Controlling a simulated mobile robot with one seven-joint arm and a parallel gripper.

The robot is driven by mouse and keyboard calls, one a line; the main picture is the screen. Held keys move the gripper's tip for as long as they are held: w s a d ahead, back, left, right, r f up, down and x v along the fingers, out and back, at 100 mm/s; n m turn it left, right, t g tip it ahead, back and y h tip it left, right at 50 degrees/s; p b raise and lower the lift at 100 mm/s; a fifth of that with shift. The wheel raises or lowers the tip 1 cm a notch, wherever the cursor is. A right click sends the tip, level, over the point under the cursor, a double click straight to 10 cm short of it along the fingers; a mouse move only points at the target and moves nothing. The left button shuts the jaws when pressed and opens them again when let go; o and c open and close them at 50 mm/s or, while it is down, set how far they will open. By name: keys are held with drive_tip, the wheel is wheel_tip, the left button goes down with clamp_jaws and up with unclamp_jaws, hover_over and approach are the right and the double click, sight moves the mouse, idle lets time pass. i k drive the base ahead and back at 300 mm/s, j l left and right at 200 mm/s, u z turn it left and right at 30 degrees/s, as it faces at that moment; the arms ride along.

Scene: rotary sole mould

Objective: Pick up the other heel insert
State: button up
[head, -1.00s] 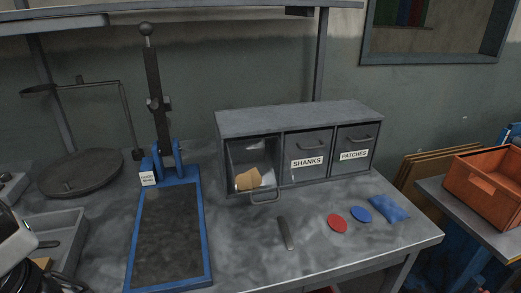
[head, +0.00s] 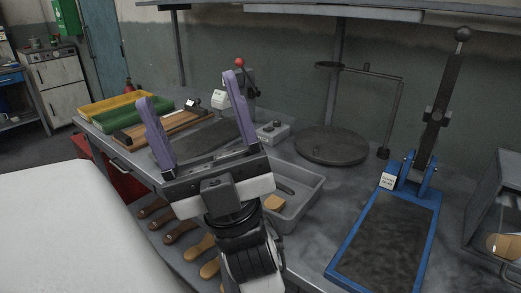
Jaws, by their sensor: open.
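My gripper (head: 190,90) is open in the middle of the head view, its two purple fingers spread wide and pointing up the picture with nothing between them. A tan block (head: 274,202), which looks like a heel insert, lies in a grey tray (head: 312,199) just right of my gripper's wrist, which partly hides the tray. Another tan piece (head: 503,246) shows at the right edge in the open drawer of a grey cabinet (head: 484,215). It is cut off by the frame, well to the right of my gripper.
A blue-framed press (head: 345,254) with a tall lever stands between tray and cabinet. A round dark turntable (head: 345,146) is behind the tray. Yellow (head: 108,104) and green (head: 130,113) trays sit at the left. Brown sole-shaped pieces (head: 182,232) lie below the bench.

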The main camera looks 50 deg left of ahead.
sight(275, 203)
drive_tip(key=u, duration=1.15)
